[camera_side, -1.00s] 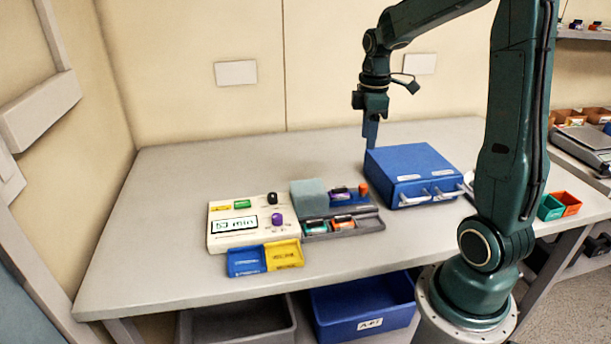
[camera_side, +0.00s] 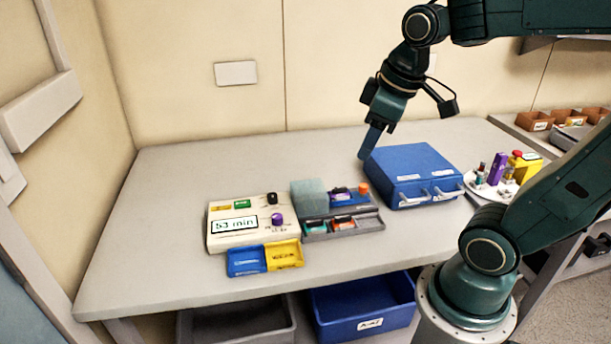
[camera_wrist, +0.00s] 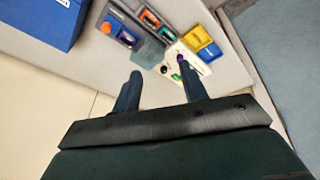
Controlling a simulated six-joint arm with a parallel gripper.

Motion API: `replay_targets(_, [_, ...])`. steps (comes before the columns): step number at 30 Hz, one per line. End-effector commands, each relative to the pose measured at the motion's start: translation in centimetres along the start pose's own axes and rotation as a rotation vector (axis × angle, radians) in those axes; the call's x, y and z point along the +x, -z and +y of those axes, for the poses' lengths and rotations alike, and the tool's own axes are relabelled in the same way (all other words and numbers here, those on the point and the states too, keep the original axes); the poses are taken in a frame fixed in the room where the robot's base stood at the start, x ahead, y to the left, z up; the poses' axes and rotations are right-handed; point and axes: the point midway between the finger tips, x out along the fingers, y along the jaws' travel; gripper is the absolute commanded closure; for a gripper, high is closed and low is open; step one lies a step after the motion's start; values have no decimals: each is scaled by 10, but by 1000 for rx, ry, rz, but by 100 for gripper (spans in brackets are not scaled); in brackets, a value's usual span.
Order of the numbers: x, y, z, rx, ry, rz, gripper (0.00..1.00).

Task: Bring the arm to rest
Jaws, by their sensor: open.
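A grey tray (camera_side: 372,226) with small coloured parts and a grey-green block (camera_side: 309,197) lies right of the panel. Blue (camera_side: 246,262) and yellow (camera_side: 285,255) trays sit in front. A white round tray (camera_side: 482,188) holds bottles at right. The table's left side is clear.

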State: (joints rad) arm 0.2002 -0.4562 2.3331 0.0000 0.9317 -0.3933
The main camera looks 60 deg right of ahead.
Motion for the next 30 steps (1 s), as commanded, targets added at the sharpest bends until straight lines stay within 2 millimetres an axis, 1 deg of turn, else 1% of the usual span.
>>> replay_targets(1, [-4, -5, -9, 18, 1, 25, 57])
replay_targets(6, [-13, -21, -33, 103, 14, 97, 57])
replay_targets(12, [-18, -36, -50, 180, 38, 154, 57])
replay_targets(18, [-18, -41, -56, 209, 48, 171, 57])
replay_targets(30, [-18, -41, -56, 209, 48, 171, 57])
